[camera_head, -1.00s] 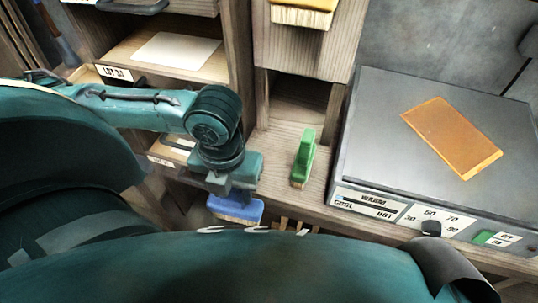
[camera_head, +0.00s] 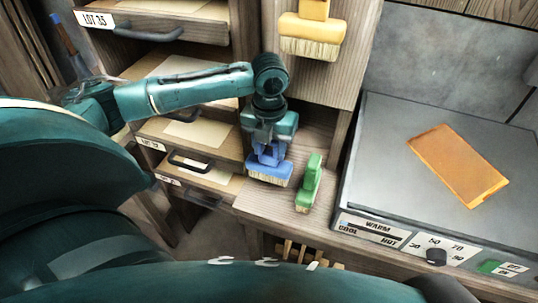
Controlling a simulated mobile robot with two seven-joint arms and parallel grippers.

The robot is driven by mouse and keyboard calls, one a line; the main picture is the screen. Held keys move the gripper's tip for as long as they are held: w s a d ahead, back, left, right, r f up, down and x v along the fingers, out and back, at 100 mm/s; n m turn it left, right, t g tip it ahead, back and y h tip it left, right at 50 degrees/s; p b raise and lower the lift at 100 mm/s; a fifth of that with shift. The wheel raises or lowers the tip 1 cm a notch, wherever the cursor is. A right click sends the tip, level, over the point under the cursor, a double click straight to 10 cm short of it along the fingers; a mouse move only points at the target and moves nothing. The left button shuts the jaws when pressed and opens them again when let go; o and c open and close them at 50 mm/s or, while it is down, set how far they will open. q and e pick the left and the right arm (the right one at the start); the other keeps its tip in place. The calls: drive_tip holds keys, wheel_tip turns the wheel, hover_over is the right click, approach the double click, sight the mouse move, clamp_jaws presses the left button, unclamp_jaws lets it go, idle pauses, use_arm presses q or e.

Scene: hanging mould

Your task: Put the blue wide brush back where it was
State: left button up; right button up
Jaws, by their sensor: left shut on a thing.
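The blue wide brush (camera_head: 270,172) has pale bristles pointing down. My left gripper (camera_head: 269,145) is shut on its handle and holds it upright, just left of a green brush (camera_head: 309,184). The green brush stands on the wooden shelf (camera_head: 262,203). I cannot tell whether the blue brush's bristles touch the shelf or hang just above it. My right gripper is not in view.
A yellow wide brush (camera_head: 311,31) hangs on the wooden panel above. Open drawers with sheets stand at left, one labelled LOT 35 (camera_head: 97,19). A grey warming plate (camera_head: 400,160) with an orange slab (camera_head: 457,164) is at right.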

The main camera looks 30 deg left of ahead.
sight(269, 152)
use_arm(q)
drive_tip(key=shift+f, duration=1.7)
drive_tip(key=o, duration=0.9)
drive_tip(key=shift+f, duration=0.15)
wheel_tip(269, 152, up, 12)
drive_tip(key=shift+r, duration=0.2)
